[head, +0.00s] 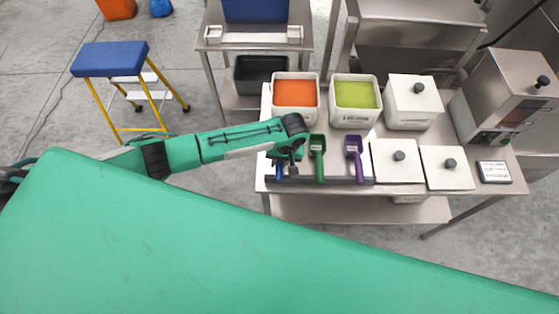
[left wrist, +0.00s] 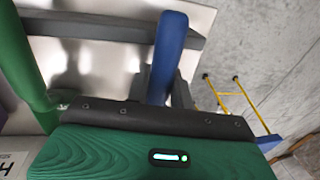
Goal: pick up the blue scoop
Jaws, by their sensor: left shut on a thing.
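The blue scoop (head: 279,171) is at the left end of the grey rack on the steel table, mostly hidden by my left gripper in the head view. My left gripper (head: 286,168) is over it, shut on its handle. In the left wrist view the blue handle (left wrist: 167,55) runs up from between the gripper fingers (left wrist: 160,88). Whether the scoop is clear of the rack I cannot tell. My right gripper is not in view.
A green scoop (head: 318,158) and a purple scoop (head: 354,158) stand to the right on the rack (head: 335,181). Behind are bins of orange (head: 295,93) and yellow-green (head: 355,94) contents. White lidded boxes (head: 398,165) and a steel machine (head: 505,90) fill the right side.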

